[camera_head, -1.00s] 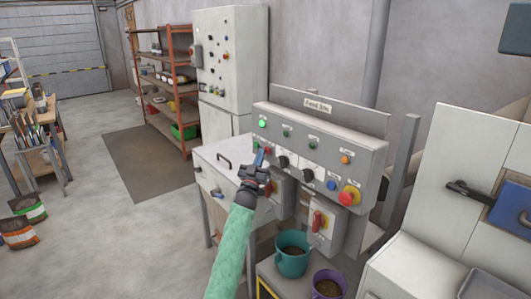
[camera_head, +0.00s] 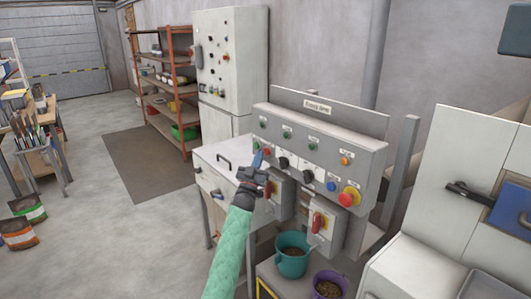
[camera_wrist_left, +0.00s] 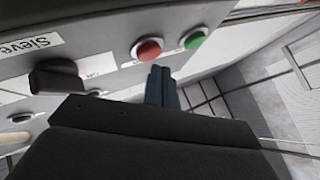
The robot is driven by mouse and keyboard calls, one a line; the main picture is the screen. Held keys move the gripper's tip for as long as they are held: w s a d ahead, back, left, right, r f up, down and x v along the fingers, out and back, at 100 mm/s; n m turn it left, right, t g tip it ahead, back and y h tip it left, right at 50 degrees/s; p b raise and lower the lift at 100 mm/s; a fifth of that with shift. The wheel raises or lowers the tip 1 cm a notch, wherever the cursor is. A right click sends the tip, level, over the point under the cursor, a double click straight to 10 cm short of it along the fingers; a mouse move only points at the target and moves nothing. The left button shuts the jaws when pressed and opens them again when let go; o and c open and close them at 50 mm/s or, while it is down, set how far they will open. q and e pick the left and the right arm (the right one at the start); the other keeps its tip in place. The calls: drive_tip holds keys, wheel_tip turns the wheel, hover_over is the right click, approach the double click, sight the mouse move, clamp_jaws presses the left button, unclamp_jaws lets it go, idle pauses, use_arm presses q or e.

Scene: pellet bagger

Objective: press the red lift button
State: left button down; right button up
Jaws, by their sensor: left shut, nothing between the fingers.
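The red button (camera_wrist_left: 147,50) is a round cap in a pale ring on the grey control panel, beside a green button (camera_wrist_left: 194,40) in the left wrist view. My right gripper is not in view.
The panel (camera_head: 330,145) also carries black knobs, a blue button (camera_head: 331,186), an orange lamp (camera_head: 345,160) and a red mushroom button on yellow (camera_head: 349,198). Red-handled switch boxes (camera_head: 318,222) hang below. A teal bucket (camera_head: 292,255) and a purple bucket (camera_head: 328,286) stand beneath.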

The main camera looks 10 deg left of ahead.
use_arm(q)
drive_tip(key=shift+s+a, duration=0.15)
drive_tip(key=s+a+p, duration=0.1)
drive_tip(key=s, duration=0.1)
drive_tip(key=s+a+p, duration=0.1)
drive_tip(key=s+a, duration=0.1)
drive_tip(key=shift+s+a, duration=0.3)
drive_tip(key=shift+s, duration=0.05)
idle(0.4)
